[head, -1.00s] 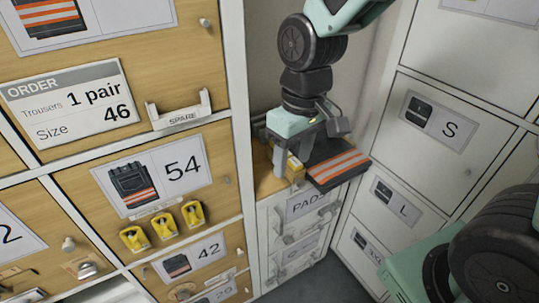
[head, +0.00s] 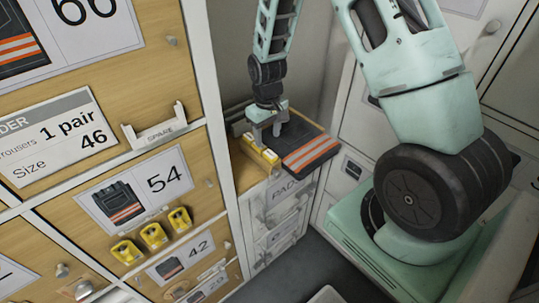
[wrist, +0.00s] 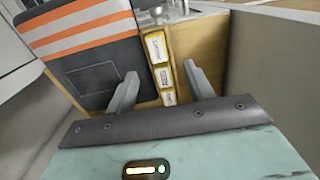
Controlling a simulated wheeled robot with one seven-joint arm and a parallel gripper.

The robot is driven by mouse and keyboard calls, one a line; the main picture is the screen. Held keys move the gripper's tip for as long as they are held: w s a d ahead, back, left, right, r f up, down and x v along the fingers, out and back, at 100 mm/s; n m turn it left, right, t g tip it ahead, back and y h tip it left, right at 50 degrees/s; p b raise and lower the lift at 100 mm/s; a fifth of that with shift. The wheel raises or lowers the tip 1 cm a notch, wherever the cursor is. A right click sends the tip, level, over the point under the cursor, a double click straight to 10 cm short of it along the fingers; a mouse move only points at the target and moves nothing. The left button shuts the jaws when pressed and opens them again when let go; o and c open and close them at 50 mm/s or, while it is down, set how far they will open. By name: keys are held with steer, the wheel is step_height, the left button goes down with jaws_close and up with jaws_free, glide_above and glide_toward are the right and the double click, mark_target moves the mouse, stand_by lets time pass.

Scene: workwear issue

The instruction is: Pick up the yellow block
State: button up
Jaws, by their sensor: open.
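The yellow block (head: 262,154), with white labels on it, lies on the wooden top of the cabinet marked PADS. In the wrist view it shows as a narrow yellow strip with three white labels (wrist: 164,77); I cannot tell whether it is one piece or several in a row. My gripper (head: 266,136) is open and points down over the block. In the wrist view my gripper (wrist: 163,82) has one finger on each side of the strip, apart from it. The fingers partly hide the block in the head view.
Folded dark trousers with orange stripes (head: 310,152) lie right beside the block. A tall wooden cabinet (head: 226,120) rises on the left, with yellow clips (head: 153,235) on its drawer marked 54. A pale wall stands close behind. Floor (head: 290,270) shows below.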

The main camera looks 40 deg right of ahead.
mark_target(269, 153)
steer(key=shift+d+f+p, duration=0.15)
steer(key=shift+f+p, duration=0.85)
steer(key=shift+f, duration=2.3)
steer(key=c, duration=1.1)
